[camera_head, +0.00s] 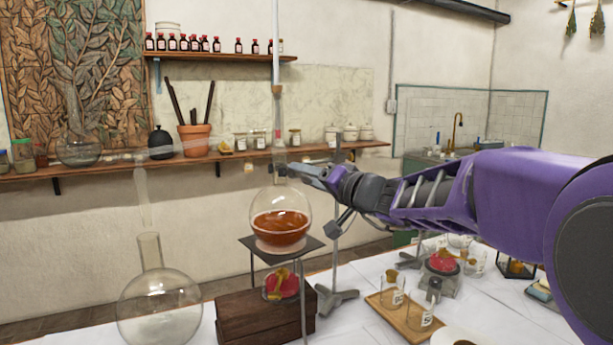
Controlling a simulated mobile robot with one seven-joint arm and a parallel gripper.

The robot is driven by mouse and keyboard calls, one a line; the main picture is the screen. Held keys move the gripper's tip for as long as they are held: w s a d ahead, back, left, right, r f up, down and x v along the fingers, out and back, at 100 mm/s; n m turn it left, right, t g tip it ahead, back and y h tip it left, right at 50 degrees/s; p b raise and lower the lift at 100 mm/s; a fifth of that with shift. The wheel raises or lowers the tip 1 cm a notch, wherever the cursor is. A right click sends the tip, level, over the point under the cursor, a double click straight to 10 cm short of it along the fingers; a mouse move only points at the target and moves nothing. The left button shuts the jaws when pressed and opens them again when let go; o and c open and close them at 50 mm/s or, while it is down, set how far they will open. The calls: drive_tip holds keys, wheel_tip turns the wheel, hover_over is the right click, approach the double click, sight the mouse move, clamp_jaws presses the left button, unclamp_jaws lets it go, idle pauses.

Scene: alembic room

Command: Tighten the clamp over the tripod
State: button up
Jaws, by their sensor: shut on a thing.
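A black tripod (304,270) stands on the table with a round flask (282,218) of amber liquid on its top plate. A thin metal stand (335,250) rises just behind and to the right of it. The small dark clamp (281,171) is at the flask's neck, above the tripod. My gripper (297,172) reaches in from the right at the height of the neck. It is shut on the clamp. Its fingertips are small and partly merge with the dark clamp, so the exact part gripped is unclear.
A wooden block (262,318) and a red burner (283,286) are under the tripod. An empty round flask (158,308) stands front left, beneath a glass tube. A wooden tray (400,312) with small glasses and a second burner (441,265) are right, below my arm.

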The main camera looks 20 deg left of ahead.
clamp_jaws()
drive_tip(key=shift+m, duration=0.3)
drive_tip(key=m, duration=0.6)
drive_tip(key=shift+w, duration=0.1)
drive_tip(key=m, duration=0.5)
drive_tip(key=shift+f, duration=0.15)
drive_tip(key=shift+m, duration=1.9)
drive_tip(key=shift+f, duration=0.1)
drive_tip(key=o, duration=0.9)
unclamp_jaws()
